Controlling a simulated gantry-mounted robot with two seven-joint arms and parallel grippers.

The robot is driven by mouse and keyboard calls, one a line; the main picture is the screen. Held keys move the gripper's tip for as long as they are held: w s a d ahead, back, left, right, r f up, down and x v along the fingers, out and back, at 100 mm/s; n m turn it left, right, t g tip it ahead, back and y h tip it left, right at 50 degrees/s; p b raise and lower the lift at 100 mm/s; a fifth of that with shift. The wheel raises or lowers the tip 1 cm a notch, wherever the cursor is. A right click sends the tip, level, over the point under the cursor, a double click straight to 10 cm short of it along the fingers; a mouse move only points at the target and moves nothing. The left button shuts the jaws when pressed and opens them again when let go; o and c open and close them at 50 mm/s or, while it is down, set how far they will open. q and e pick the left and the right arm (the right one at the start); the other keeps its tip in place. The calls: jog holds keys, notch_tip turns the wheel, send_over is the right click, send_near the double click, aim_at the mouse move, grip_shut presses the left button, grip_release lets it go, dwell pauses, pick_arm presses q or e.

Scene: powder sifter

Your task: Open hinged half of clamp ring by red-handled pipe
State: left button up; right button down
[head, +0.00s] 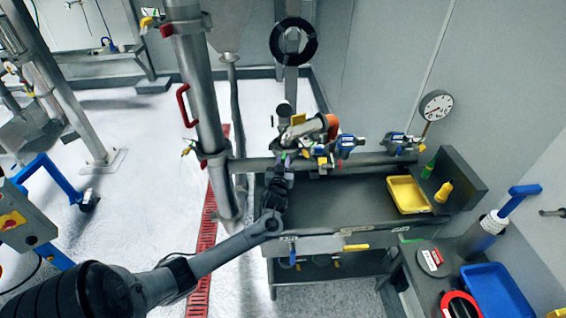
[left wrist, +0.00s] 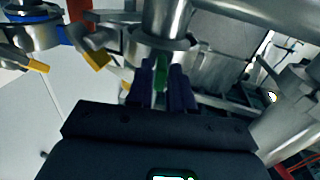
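A vertical steel pipe with a red handle (head: 184,105) stands left of centre in the head view. My left gripper (head: 281,165) reaches from below to the horizontal pipe (head: 355,161) to the right of it. In the left wrist view, my left gripper's dark fingers (left wrist: 161,90) are close together on either side of a green tab (left wrist: 160,72). The tab hangs below a steel fitting with a round flange (left wrist: 162,45). The fingers look shut on the tab, partly covering it. The clamp ring's hinged half cannot be clearly made out. My right gripper is not in view.
Blue-bodied valves (head: 346,145) line the horizontal pipe near an orange part (head: 333,127). A yellow tray (head: 409,194) and yellow bottle (head: 443,192) are on the dark bench at right. A yellow-tipped lever (left wrist: 38,66) is left of my fingers in the wrist view.

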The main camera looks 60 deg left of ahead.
pick_arm(q)
grip_shut()
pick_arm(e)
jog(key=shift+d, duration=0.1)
pick_arm(q)
jog(key=shift+s, duration=0.1)
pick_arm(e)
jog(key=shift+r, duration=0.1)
